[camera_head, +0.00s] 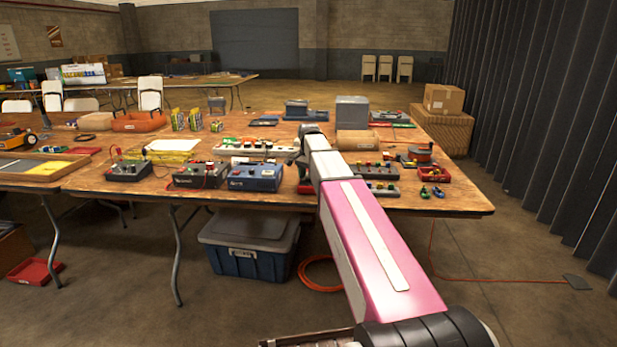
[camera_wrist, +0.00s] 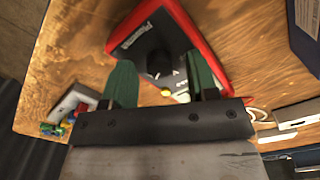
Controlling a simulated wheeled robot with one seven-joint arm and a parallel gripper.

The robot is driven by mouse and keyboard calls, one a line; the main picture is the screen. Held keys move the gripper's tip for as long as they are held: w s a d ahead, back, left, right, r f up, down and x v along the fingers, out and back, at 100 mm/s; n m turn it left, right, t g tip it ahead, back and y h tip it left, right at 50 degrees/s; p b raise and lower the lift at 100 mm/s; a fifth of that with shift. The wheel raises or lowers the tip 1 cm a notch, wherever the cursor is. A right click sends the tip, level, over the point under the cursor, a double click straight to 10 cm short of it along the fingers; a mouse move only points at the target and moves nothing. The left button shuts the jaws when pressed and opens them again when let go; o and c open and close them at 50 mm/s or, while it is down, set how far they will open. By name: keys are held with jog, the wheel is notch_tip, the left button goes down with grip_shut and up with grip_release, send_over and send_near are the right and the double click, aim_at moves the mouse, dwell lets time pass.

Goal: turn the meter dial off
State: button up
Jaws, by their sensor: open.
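The meter, a dark-faced device in a red case (camera_wrist: 207,40), lies on the wooden table in the wrist view. Its round black dial (camera_wrist: 158,64) sits on the face, with small white marks beside it. My gripper (camera_wrist: 162,74) is open, with one green finger on each side of the dial. I cannot tell whether the fingers touch the dial or the face. The gripper's dark mount hides the near part of the meter. In the head view a bit of the red case (camera_head: 306,188) shows beside my arm, which hides most of the rest.
A blue bench unit (camera_head: 255,177) stands just left of the meter, and its corner shows in the wrist view (camera_wrist: 304,30). A grey terminal block (camera_head: 381,188) stands to the right. A white power strip (camera_head: 252,147) lies behind. The table's front right corner is bare.

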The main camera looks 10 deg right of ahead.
jog(key=shift+f, duration=0.15)
jog(key=c, duration=0.9)
